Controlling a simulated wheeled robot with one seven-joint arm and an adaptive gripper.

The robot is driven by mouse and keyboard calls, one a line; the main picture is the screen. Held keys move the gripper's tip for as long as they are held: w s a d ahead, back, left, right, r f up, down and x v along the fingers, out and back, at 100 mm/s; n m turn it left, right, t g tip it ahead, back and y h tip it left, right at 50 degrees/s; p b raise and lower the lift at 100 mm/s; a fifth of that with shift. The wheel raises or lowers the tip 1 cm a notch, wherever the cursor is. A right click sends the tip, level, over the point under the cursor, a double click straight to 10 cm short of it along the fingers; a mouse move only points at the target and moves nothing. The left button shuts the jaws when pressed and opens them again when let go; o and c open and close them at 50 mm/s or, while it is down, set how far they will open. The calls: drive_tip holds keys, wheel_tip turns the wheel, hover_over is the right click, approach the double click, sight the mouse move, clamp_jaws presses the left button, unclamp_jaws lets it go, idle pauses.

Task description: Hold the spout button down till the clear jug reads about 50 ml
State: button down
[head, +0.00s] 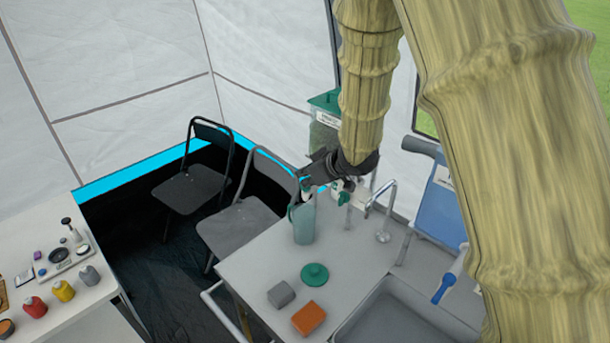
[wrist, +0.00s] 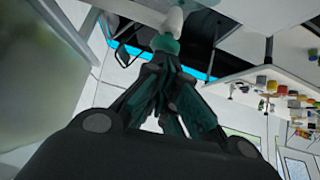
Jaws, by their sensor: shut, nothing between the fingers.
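The clear jug (head: 304,224), tinted green, stands upright on the counter by the sink. Its level and markings are too small to read. The dispenser (head: 325,135), with a green lid and a label, stands behind my arm. In the wrist view, a white spout (wrist: 174,22) with a green part at its base (wrist: 166,43), perhaps the button, shows just beyond my fingertips. My gripper (head: 305,184) is shut and empty above the jug; it also shows in the wrist view (wrist: 165,62). Its tips overlap the green part; I cannot tell whether they press it.
A green lid (head: 315,274), a grey block (head: 281,294) and an orange block (head: 308,317) lie on the counter in front of the jug. A tap (head: 383,220) and sink basin (head: 400,320) are right. Chairs (head: 240,222) stand left, beyond the counter edge.

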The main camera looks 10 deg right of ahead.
drive_tip(key=shift+s+d+f+b, duration=0.15)
drive_tip(key=shift+f, duration=0.3)
drive_tip(key=shift+s+d+f+b, duration=0.1)
drive_tip(key=shift+f+b, duration=0.05)
drive_tip(key=shift+f, duration=0.3)
drive_tip(key=shift+a+r, duration=0.2)
idle(1.2)
idle(2.0)
drive_tip(key=r+p, duration=0.2)
drive_tip(key=p, duration=0.1)
drive_tip(key=shift+w+a+r, duration=0.1)
drive_tip(key=shift+w+r, duration=0.1)
drive_tip(key=shift+r, duration=0.1)
drive_tip(key=b+v, duration=0.1)
drive_tip(key=v, duration=1)
drive_tip(key=shift+s+r+b, duration=0.2)
drive_tip(key=shift+r+b, duration=0.05)
drive_tip(key=shift+b, duration=0.05)
